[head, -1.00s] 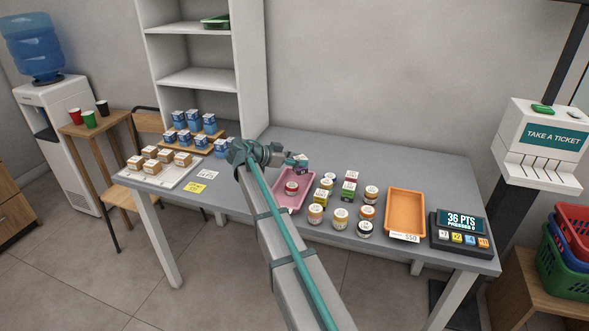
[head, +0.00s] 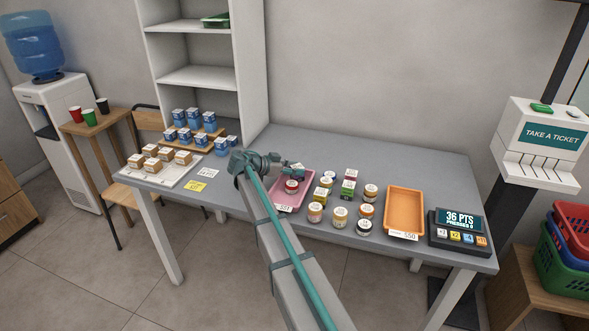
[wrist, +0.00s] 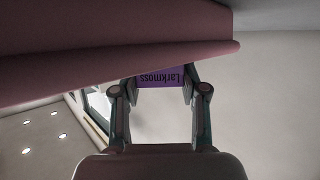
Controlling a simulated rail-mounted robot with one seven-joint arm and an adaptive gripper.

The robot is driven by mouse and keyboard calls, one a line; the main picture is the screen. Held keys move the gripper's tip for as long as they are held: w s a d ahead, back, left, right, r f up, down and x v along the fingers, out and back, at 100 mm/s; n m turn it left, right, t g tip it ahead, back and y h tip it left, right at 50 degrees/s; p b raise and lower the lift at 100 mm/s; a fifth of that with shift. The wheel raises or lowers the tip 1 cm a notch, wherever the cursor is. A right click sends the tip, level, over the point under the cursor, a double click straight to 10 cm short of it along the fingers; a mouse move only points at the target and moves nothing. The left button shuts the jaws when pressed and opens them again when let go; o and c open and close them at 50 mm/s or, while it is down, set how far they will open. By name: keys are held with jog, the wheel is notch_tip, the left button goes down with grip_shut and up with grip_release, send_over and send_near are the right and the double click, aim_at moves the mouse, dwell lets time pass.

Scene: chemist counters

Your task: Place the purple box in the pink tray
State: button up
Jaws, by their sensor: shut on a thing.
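My gripper (wrist: 160,92) is shut on the purple box (wrist: 160,77), which shows its "Larkmoss" label upside down between the fingers in the wrist view. The pink tray (wrist: 120,55) fills the top of that view, and its rim cuts across the edge of the box. In the head view my gripper (head: 293,169) is low at the back part of the pink tray (head: 277,206), and the box is mostly hidden there. I cannot tell whether the box touches the tray. A jar with a dark red band (head: 291,187) stands in the tray.
An orange tray (head: 404,207) and a points display (head: 461,228) are farther right. Blue boxes (head: 190,130) stand at the left. The counter's back right is clear.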

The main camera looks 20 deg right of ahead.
jog(key=o, duration=1.2)
jog(key=shift+c, duration=0.2)
jog(key=shift+r+p, duration=0.2)
jog(key=shift+p, duration=0.15)
jog(key=b+v, duration=0.2)
jog(key=v, duration=1)
jog(key=shift+s+f, duration=0.1)
jog(key=shift+f, duration=0.05)
